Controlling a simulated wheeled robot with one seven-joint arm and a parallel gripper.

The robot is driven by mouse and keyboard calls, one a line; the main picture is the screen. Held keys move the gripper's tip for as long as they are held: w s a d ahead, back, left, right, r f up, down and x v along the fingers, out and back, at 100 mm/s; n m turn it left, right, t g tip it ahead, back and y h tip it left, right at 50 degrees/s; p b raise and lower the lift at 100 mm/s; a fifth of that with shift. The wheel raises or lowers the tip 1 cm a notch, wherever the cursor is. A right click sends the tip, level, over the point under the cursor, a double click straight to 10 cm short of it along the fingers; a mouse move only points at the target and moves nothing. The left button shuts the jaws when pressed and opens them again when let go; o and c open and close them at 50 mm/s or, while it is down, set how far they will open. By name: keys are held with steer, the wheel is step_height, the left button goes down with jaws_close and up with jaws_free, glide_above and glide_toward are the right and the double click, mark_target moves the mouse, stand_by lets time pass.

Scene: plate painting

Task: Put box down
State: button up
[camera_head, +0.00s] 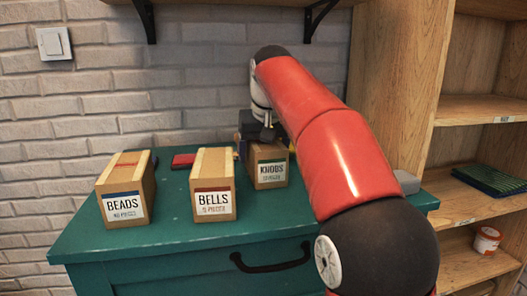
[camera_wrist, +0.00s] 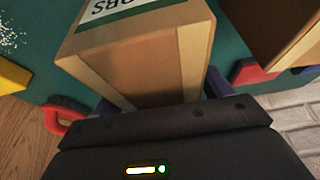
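The KNOBS box (camera_head: 270,168) is a small cardboard box with a green-striped label, at the right of the row of boxes on the teal cabinet top (camera_head: 170,225). My gripper (camera_head: 262,130) is at its rear top, reaching down from above. In the wrist view the KNOBS box (camera_wrist: 150,55) lies between my blue fingers (camera_wrist: 160,95), one along each side, and they look closed on it. The fingertips are mostly hidden. I cannot tell whether the box's underside touches the cabinet top.
The BELLS box (camera_head: 213,188) stands just left of the KNOBS box, and the BEADS box (camera_head: 126,190) stands farther left. A red flat item (camera_head: 183,161) lies behind them. A wooden shelf (camera_head: 480,110) stands at the right. The cabinet's front strip is clear.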

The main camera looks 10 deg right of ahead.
steer(key=shift+o, duration=0.8)
